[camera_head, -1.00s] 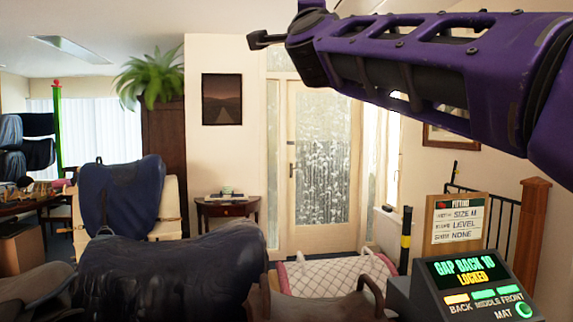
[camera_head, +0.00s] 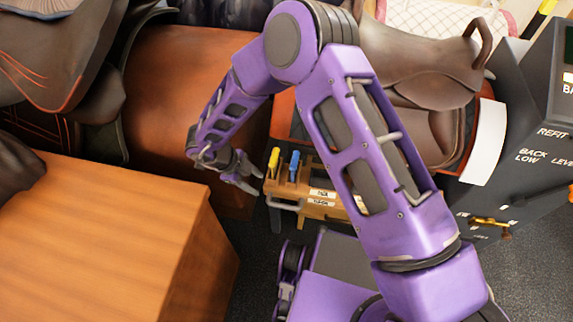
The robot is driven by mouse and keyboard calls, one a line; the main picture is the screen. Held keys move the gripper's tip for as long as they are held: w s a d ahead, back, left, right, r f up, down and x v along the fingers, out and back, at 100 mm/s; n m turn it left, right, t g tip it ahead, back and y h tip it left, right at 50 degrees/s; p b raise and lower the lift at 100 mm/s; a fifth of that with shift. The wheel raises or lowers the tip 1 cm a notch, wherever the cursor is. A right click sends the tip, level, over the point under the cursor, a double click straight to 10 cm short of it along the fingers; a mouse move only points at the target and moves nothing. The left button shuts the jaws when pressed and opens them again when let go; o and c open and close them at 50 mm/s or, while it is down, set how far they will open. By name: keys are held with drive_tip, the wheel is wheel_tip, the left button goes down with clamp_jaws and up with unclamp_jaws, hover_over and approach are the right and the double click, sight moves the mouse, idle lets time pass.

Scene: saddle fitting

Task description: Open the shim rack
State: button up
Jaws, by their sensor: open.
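A small wooden rack (camera_head: 290,188), which looks like the shim rack, stands low at the middle of the view. It has a yellow-handled and a blue-handled tool upright in its top and pale labels on its front, too small to read surely. A grey bar (camera_head: 283,204) sits at its left front. My gripper (camera_head: 250,180) is open and empty, just left of the rack, with its fingers toward it. I cannot tell whether they touch it. My purple arm hides the rack's right part.
A wooden bench or box (camera_head: 100,230) fills the lower left. A brown saddle (camera_head: 430,75) sits behind my arm. A dark console (camera_head: 530,150) with printed labels and a brass handle (camera_head: 488,224) stands at the right. Dark carpet shows in front of the rack.

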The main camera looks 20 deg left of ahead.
sight(283, 206)
drive_tip(key=b+x, duration=0.1)
drive_tip(key=x, duration=0.5)
drive_tip(key=b+x, duration=0.1)
drive_tip(key=x, duration=1)
drive_tip(key=shift+s+d+f+b, duration=0.25)
drive_tip(key=shift+f+b, duration=0.15)
drive_tip(key=shift+f, duration=0.05)
clamp_jaws()
idle(0.5)
